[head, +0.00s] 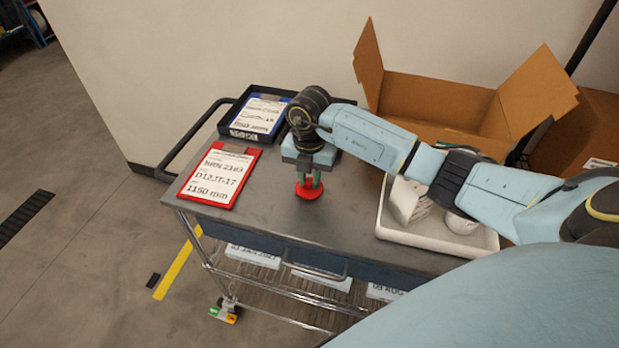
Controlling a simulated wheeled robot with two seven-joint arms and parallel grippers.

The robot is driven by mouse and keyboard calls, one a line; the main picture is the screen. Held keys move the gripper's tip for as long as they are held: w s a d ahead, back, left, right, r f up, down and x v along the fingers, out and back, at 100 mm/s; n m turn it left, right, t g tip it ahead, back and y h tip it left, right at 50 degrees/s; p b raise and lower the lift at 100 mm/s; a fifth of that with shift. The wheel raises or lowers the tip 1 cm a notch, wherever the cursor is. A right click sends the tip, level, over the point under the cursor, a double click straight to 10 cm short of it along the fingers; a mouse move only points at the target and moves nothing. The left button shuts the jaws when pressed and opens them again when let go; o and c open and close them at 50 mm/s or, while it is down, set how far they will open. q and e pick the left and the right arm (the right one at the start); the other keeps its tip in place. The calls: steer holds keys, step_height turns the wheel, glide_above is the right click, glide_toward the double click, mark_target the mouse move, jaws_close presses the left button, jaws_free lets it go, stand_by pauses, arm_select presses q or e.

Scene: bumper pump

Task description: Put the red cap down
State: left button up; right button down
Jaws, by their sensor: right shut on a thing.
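The red cap (308,191) is round and sits under my right gripper, at or just above the grey cart top near its front edge. My right gripper (309,182) points down and is shut on the red cap. I cannot tell if the cap touches the cart top (275,205). My left gripper is not in view.
A red clipboard (212,178) lies left of the cap. A black tray (257,115) with a blue clipboard is behind it. A white tray (440,239) with several items stands at right, and an open cardboard box (440,104) behind. Bare cart top surrounds the cap.

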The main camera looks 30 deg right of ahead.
mark_target(309, 181)
steer(key=shift+f, duration=0.2)
steer(key=shift+f, duration=0.1)
steer(key=c, duration=1.3)
jaws_free()
step_height(309, 181, up, 12)
